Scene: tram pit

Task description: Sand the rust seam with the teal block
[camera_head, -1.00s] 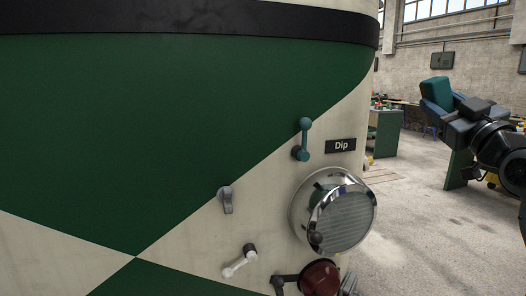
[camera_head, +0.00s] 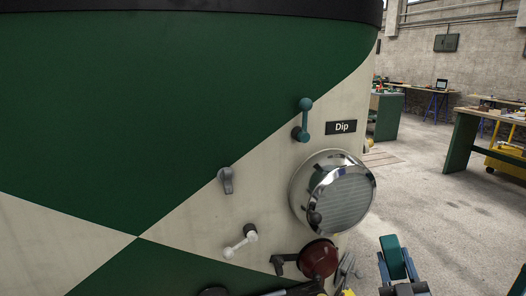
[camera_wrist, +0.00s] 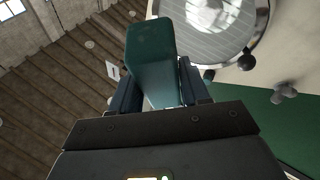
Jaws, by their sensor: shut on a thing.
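My gripper (camera_head: 398,268) is shut on the teal block (camera_head: 392,256), at the bottom right of the head view, right of the tram's front corner. In the wrist view the teal block (camera_wrist: 152,65) stands out between the blue fingers (camera_wrist: 157,88), clear of any surface. The tram front (camera_head: 150,110) is green and cream and fills the left of the head view. I cannot make out a rust seam in either view.
A chrome headlamp (camera_head: 333,192), a dark red lamp (camera_head: 319,258), a teal lever (camera_head: 304,120), a grey knob (camera_head: 226,180) and a white lever (camera_head: 240,241) stick out from the tram front. A green-sided bench (camera_head: 465,140) stands at right. Floor between is open.

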